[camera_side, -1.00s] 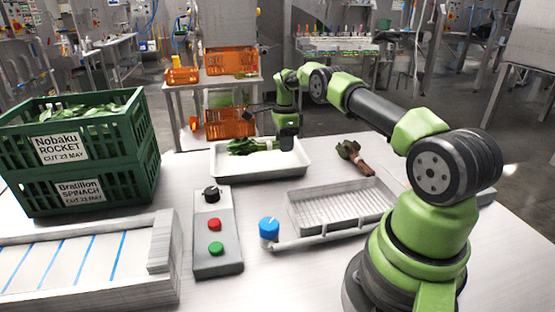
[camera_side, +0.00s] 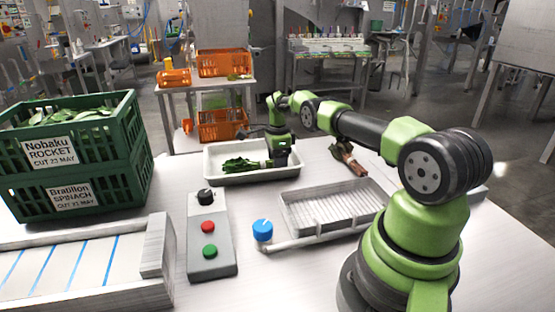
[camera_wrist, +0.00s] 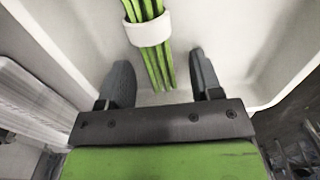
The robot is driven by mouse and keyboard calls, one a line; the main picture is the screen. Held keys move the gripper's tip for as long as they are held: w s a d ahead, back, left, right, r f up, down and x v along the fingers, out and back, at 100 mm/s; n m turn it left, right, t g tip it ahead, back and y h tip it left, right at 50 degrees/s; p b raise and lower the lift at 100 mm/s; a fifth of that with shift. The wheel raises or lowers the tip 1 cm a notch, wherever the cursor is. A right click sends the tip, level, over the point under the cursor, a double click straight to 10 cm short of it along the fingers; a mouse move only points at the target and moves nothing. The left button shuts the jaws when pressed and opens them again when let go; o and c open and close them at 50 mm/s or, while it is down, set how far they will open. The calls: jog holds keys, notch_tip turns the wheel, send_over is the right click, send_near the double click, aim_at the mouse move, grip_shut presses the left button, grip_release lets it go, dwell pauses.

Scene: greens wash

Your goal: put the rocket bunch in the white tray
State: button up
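The rocket bunch (camera_side: 241,165) has dark green leaves and pale stems. It lies in the white tray (camera_side: 212,176), leaves to the left and stems to the right. In the wrist view its green stems, wrapped by a white band (camera_wrist: 149,31), run across the tray floor (camera_wrist: 85,30). My gripper (camera_side: 281,158) is low over the right part of the tray, at the stem end. In the wrist view my gripper (camera_wrist: 158,65) has its fingers wide apart. The stems pass between them with a gap on both sides. The leaves are out of the wrist view.
Another leafy bunch with reddish-brown stems (camera_side: 348,158) lies right of the tray. A ribbed drain tray (camera_side: 330,207), a blue knob (camera_side: 263,230) and a button box (camera_side: 211,240) are in front. Stacked green crates (camera_side: 80,155) stand left, labelled rocket and spinach.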

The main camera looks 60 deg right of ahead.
jog(key=shift+r, duration=0.1)
notch_tip(320, 180, up, 11)
jog(key=s+a+r+n+t, duration=0.25)
jog(key=a+r+n, duration=0.75)
jog(key=a+r, duration=0.75)
jog(key=s+a+r+n+t, duration=0.3)
jog(key=s+a+r+n, duration=0.3)
jog(key=s+a, duration=0.15)
jog(key=s+a+f+n+t+y, duration=0.1)
jog(key=s+a+f+n, duration=0.1)
jog(key=s, duration=0.4)
jog(key=s+a+f+n+y, duration=0.1)
jog(key=s+a+f+n, duration=0.1)
jog(key=s+n, duration=0.3)
jog(key=shift+s+a+f+t, duration=0.15)
jog(key=shift+s+a+t, duration=0.2)
jog(key=shift+s, duration=0.45)
